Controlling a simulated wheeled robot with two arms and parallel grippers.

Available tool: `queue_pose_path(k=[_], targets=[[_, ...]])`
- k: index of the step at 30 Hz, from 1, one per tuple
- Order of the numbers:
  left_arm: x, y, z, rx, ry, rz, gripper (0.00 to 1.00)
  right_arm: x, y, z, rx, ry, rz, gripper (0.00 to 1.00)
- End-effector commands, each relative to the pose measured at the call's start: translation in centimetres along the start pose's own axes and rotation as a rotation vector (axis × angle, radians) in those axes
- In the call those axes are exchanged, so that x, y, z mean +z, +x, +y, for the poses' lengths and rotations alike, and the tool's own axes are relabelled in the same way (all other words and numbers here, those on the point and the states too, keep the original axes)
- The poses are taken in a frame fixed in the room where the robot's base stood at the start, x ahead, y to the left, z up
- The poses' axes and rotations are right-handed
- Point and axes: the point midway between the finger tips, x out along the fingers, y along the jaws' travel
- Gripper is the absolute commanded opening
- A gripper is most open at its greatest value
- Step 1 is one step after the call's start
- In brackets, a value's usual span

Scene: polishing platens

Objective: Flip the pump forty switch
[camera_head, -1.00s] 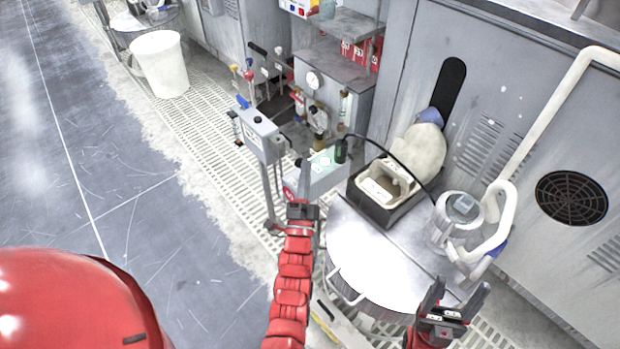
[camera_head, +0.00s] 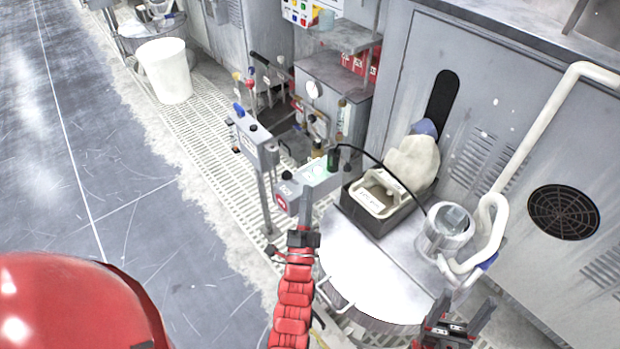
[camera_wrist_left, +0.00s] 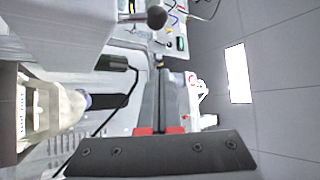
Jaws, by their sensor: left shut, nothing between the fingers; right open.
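A grey control box (camera_head: 290,197) with a red round label and a black knob (camera_head: 287,175) on top stands left of the round platen (camera_head: 360,265). A pale panel with a green light (camera_head: 318,172) adjoins it. I cannot tell which part is the pump forty switch. My left gripper (camera_head: 306,193) is shut and empty, its fingertips overlapping the box's right side in the head view; contact is unclear. In the left wrist view its fingers (camera_wrist_left: 165,75) point towards a dark round knob (camera_wrist_left: 157,17). My right gripper (camera_head: 458,318) is open and empty at the platen's lower right.
A grey post-mounted box (camera_head: 255,140) with a blue lever stands behind left. A black-and-cream tray (camera_head: 377,205) and a clear-topped canister (camera_head: 448,225) with a white hose sit by the platen. A white bin (camera_head: 165,72) is far left. The floor at left is clear.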

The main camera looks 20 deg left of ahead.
Motion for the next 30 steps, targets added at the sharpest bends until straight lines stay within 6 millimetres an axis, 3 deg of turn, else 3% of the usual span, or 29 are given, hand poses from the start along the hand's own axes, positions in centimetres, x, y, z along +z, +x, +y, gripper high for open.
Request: queue_pose_path(k=[3,9,25,28,30], targets=[[0.0,-2.5,0.2,0.005,0.001,-0.003,0.00,-0.1,0.4,0.0,0.000,0.000,0.000,0.68],[0.0,-4.5,0.4,0.001,0.001,-0.001,0.00,-0.1,0.5,0.0,0.000,0.000,0.000,0.68],[0.0,-4.6,0.3,-0.001,-0.002,0.001,0.00,-0.1,0.5,0.0,0.000,0.000,0.000,0.68],[-0.5,-4.7,-0.7,-0.037,-0.061,0.031,0.00,-0.1,0.4,0.0,0.000,0.000,0.000,0.68],[-1.4,-4.9,-2.5,-0.097,-0.170,0.091,0.00,-0.1,0.4,0.0,0.000,0.000,0.000,0.68]])
